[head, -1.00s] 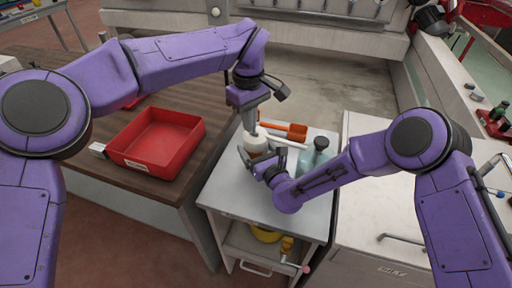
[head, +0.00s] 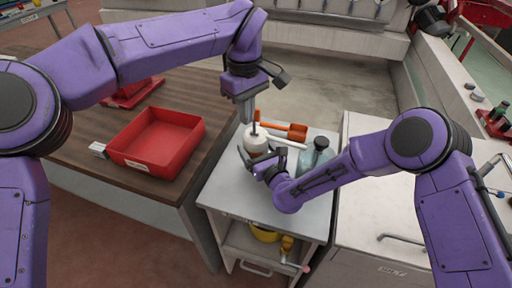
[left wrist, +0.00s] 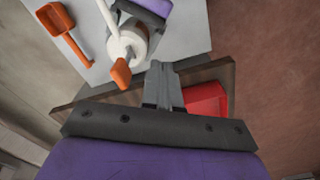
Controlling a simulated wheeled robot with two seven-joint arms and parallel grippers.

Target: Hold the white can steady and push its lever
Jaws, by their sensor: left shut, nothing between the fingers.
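The white can (head: 257,142) stands on the small grey table, and it also shows in the left wrist view (left wrist: 127,45). A thin dark stem rises from its top to an orange tab (left wrist: 121,72), which looks like the lever. A white rod (head: 282,141) extends from the can's top to the right. My left gripper (head: 246,120) is shut and empty, pointing down just above and beside the tab. My right gripper (head: 260,164) has its fingers on both sides of the can and appears closed on it; the exact contact is partly hidden.
An orange scoop (head: 295,132) lies behind the can. A teal bottle with a dark cap (head: 316,156) stands close at its right. A red tray (head: 157,137) sits on the wooden table (head: 88,157) at the left. The small table's front area (head: 250,202) is clear.

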